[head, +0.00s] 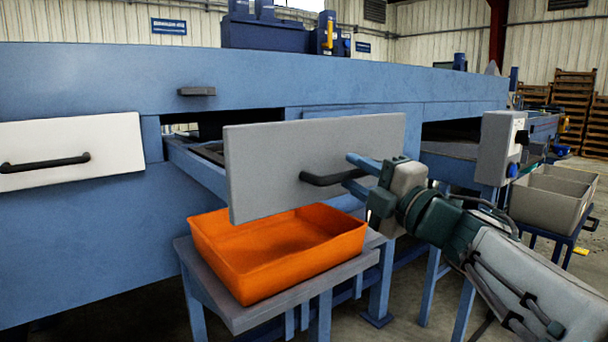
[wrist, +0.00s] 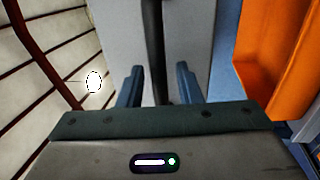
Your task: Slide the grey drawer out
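The grey drawer (head: 265,160) stands well out from the blue machine, its flat front panel facing me. A side rail (head: 195,168) runs back from it into a dark opening. Its black bar handle (head: 322,181) lies across the panel. My gripper (head: 350,170) is at the right end of the handle, one finger above and one below. In the wrist view, my gripper's blue fingers (wrist: 160,84) are spread on either side of the handle (wrist: 153,35), with a gap showing on the right.
An orange bin (head: 275,265) sits on a grey stand (head: 250,315) below the drawer. A white drawer (head: 70,135) with a black handle is shut at left. A grey control box (head: 497,148) and beige crates (head: 548,205) stand at right.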

